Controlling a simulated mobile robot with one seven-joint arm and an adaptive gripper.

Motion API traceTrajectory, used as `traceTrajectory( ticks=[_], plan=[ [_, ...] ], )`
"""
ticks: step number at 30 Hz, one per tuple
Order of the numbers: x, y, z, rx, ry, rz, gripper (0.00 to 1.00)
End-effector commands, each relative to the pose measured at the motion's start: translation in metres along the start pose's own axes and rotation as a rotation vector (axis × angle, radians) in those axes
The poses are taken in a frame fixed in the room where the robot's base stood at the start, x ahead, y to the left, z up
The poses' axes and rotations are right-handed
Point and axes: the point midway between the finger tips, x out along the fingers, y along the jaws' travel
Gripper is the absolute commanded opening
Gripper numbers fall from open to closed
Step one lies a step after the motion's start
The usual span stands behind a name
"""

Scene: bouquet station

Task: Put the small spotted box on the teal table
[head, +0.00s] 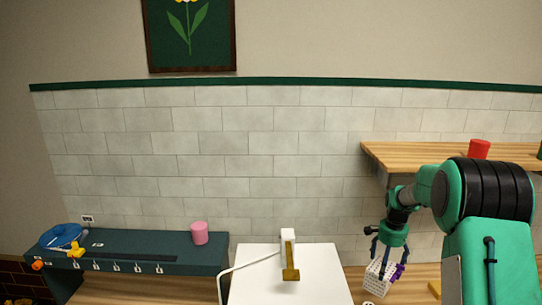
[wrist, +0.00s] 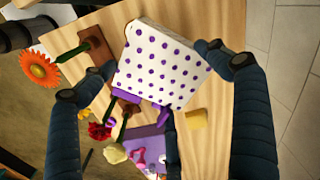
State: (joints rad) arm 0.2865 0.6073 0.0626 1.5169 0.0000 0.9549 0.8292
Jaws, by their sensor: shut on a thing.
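The small spotted box, white with purple dots, is in my gripper (head: 386,262). It shows in the head view (head: 376,279) at the lower right and fills the upper middle of the wrist view (wrist: 160,62). My fingers are around it, and parts of its sides are hidden by them. It appears tilted, over a wooden surface; I cannot tell how far above. The teal table (head: 125,248) stands at the far left of the head view, well away from my gripper.
A blue dish (head: 60,236), a yellow object (head: 76,250) and a pink cup (head: 200,233) are on the teal table; its middle top is clear. A white surface with a lamp-like fixture (head: 289,256) lies between. Flowers (wrist: 40,70) lie below my gripper. A wooden shelf (head: 430,155) is above.

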Motion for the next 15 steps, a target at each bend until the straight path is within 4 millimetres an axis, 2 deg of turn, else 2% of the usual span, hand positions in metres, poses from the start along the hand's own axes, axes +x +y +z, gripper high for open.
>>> traceTrajectory(
  ticks=[5, 15],
  plan=[
    [-0.003, -0.007, 0.017, -0.115, 0.002, -0.002, 0.31],
    [0.001, -0.045, 0.049, -0.374, 0.002, -0.002, 0.31]
  ],
)
